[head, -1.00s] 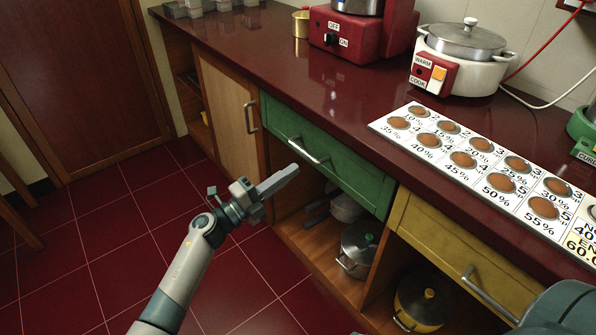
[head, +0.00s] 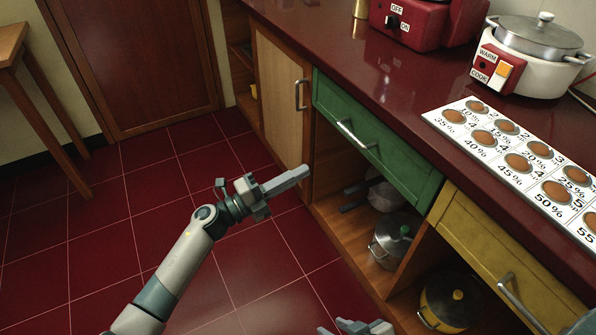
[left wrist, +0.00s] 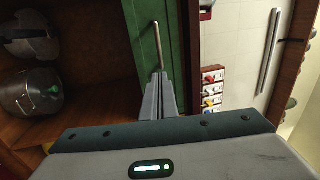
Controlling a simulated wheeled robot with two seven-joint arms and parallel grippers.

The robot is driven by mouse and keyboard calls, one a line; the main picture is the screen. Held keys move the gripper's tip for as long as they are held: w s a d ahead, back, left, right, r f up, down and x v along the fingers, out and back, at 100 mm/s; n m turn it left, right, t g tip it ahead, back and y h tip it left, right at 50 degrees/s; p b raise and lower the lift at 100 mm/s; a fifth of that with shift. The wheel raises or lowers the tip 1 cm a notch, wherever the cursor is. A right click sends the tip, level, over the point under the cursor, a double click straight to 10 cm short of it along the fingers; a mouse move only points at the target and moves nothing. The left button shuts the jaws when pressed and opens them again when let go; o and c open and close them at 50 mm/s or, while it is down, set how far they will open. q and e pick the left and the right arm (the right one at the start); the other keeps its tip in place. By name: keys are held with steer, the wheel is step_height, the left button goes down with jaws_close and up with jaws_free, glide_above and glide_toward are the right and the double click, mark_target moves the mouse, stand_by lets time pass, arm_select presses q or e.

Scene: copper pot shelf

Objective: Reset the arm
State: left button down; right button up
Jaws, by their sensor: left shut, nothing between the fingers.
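My left gripper (head: 304,173) is shut and empty. It hangs in the air over the red floor, in front of the open compartment under the green drawer. Its shut fingers also show in the left wrist view (left wrist: 160,80), with the green drawer (left wrist: 144,40) beyond them. My right gripper (head: 352,327) is only partly in view at the bottom edge of the head view. The cut-off view does not show whether its fingers are apart.
The shut green drawer (head: 372,145) and yellow drawer (head: 500,252) sit under the dark red counter (head: 400,97). A steel pot (head: 393,243) and a yellow pot (head: 452,300) stand in the compartments below. A wooden table (head: 12,42) stands at far left. The floor between is clear.

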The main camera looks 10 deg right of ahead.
steer(key=shift+s, duration=0.25)
